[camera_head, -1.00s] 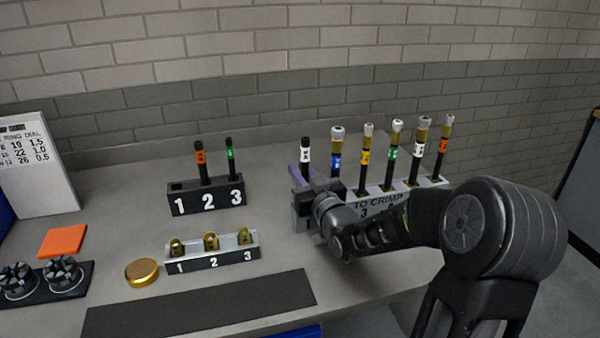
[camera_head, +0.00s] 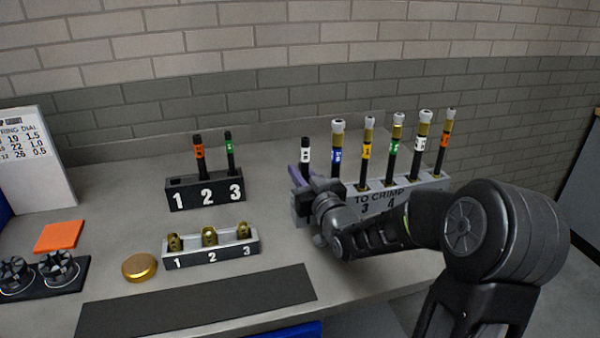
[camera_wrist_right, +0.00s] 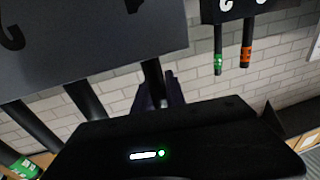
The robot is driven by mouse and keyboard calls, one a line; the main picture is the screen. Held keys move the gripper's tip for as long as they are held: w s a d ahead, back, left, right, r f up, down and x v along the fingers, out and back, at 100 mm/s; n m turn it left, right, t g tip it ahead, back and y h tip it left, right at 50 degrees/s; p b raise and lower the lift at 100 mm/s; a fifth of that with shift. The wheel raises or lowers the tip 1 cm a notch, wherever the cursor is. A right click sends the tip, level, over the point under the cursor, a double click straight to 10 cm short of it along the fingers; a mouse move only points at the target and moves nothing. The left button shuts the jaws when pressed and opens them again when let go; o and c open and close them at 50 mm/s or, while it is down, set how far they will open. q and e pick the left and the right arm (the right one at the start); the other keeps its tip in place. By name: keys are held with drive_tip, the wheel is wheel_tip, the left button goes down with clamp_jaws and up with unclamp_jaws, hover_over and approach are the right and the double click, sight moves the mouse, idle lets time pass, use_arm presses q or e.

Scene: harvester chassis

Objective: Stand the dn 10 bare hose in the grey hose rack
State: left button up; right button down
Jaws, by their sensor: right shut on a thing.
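A bare black hose with a white label (camera_head: 305,153) stands upright at the left end of the light grey "TO CRIMP" rack (camera_head: 437,182). My right gripper (camera_head: 303,186) is shut on this hose, low on its length. The gripper hides the hose's lower end, so I cannot tell whether it is seated in a slot. Capped hoses with brass fittings stand in the same rack, including a blue-labelled one (camera_head: 337,156) close to the right of the held hose. The rack's numbered face (camera_wrist_right: 90,35) fills the upper left of the right wrist view. My left gripper is not in view.
A black rack (camera_head: 205,195) numbered 1 to 3 holds an orange-labelled and a green-labelled hose; position 1 is empty. In front are a small numbered tray (camera_head: 212,255) of brass fittings, a gold disc (camera_head: 140,267) and a dark mat (camera_head: 200,300). A brick wall stands behind.

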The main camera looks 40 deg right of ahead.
drive_tip(key=shift+f, duration=0.1)
drive_tip(key=c, duration=1.3)
unclamp_jaws()
drive_tip(key=b+v, duration=0.1)
drive_tip(key=v, duration=0.6)
drive_tip(key=shift+s, duration=0.35)
